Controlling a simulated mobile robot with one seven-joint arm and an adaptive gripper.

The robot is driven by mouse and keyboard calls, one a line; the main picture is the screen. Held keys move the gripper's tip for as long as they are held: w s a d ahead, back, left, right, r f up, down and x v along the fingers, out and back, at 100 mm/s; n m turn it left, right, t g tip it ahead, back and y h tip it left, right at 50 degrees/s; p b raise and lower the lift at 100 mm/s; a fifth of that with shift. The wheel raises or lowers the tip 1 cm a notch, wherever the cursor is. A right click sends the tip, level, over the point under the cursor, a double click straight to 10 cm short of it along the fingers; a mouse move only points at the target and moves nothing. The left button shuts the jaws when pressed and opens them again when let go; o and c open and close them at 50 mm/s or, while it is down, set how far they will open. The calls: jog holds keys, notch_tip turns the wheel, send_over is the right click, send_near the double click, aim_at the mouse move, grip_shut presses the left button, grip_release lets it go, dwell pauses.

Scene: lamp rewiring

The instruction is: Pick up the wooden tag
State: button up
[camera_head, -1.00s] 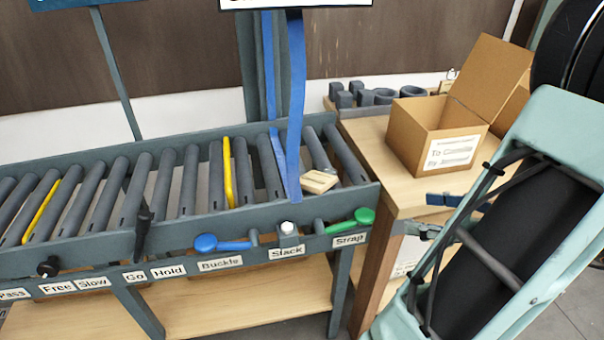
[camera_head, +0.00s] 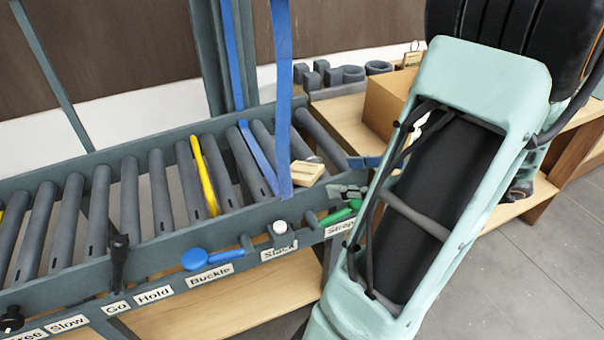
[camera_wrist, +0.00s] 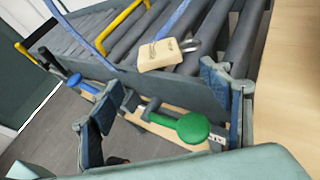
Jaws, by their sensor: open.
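The wooden tag (camera_head: 307,172) is a small pale block with a metal ring. It lies on the rollers near the right end of the conveyor, beside the hanging blue strap (camera_head: 282,90). In the wrist view the tag (camera_wrist: 160,54) is above the middle, with dark marks on its face and its ring at the right. My gripper (camera_head: 357,177) is open and empty, just right of the tag and apart from it. In the wrist view my gripper's two blue-padded fingers (camera_wrist: 160,103) are spread wide, with the tag beyond them.
The conveyor's front rail carries a blue lever (camera_head: 212,259), a white knob (camera_head: 280,227) and a green lever (camera_wrist: 193,127), which sits between my fingers in the wrist view. A cardboard box (camera_head: 385,108) stands on the wooden table behind my arm. A similar small tag (camera_head: 412,59) is at the back.

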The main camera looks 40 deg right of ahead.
aim_at(316, 172)
jog(key=x, duration=0.2)
jog(key=b+x, duration=0.1)
jog(key=x, duration=0.2)
jog(key=shift+w+a+r, duration=0.15)
jog(key=shift+w+r, duration=0.1)
jog(key=shift+w, duration=0.15)
jog(key=shift+c, duration=0.6)
jog(key=c, duration=1.2)
jog(key=shift+r, duration=0.1)
